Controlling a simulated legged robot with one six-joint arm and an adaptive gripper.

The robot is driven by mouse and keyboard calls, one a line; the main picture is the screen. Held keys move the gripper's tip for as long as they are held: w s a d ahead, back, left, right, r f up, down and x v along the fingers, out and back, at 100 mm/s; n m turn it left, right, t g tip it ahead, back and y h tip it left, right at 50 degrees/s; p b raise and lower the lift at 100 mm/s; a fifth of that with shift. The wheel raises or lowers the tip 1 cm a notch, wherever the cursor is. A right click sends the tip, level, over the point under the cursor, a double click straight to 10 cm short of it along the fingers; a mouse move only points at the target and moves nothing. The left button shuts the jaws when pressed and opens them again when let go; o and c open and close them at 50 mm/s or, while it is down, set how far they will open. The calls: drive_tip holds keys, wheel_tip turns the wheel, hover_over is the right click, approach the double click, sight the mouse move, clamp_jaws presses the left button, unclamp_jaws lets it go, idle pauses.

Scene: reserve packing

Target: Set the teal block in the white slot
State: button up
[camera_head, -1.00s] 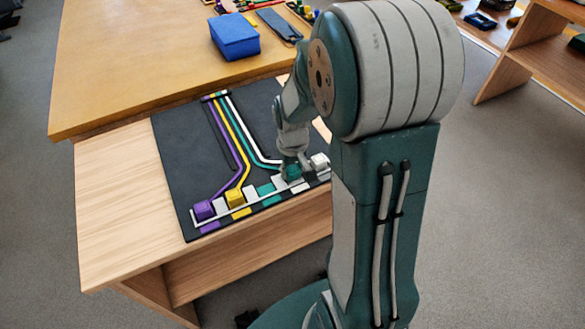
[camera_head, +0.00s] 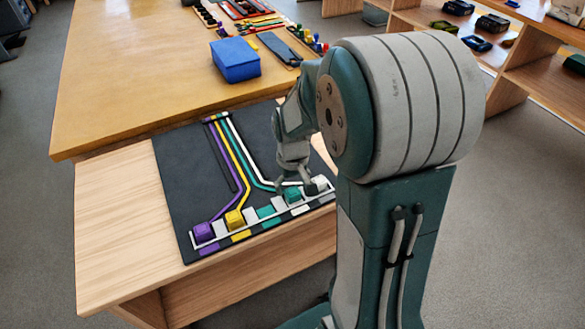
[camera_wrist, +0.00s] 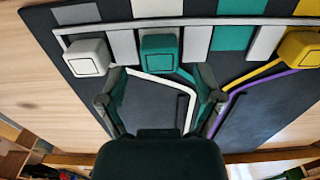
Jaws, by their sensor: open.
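The teal block (camera_head: 292,195) sits in the slot row on the dark board, in line with a white patch (camera_head: 300,210) at the front edge. In the wrist view, the teal block (camera_wrist: 160,52) lines up with the white patch (camera_wrist: 157,9) and appears flat. My gripper (camera_wrist: 161,88) is open and empty, with its fingertips apart from the block on its near side in the wrist view. In the head view, my gripper (camera_head: 293,187) is just behind and above the block. The bare teal slot (camera_wrist: 233,38) lies on the yellow side of it.
A white block (camera_head: 319,183) sits at the row's right end. A yellow block (camera_head: 234,219) and a purple block (camera_head: 204,231) sit to the left. Coloured lines run back across the board (camera_head: 180,170). A blue box (camera_head: 236,60) stands on the table behind.

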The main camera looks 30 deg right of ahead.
sight(293, 191)
wheel_tip(293, 191, up, 10)
drive_tip(key=f, duration=0.1)
drive_tip(key=s+a+r+t, duration=0.2)
drive_tip(key=s+a+r, duration=0.2)
drive_tip(key=s, duration=0.3)
drive_tip(key=s+a+r+t, duration=0.3)
drive_tip(key=s+a+r, duration=0.1)
drive_tip(key=s, duration=0.3)
drive_tip(key=shift+s+r+t, duration=0.15)
drive_tip(key=shift+r+t, duration=0.15)
drive_tip(key=shift+r, duration=0.1)
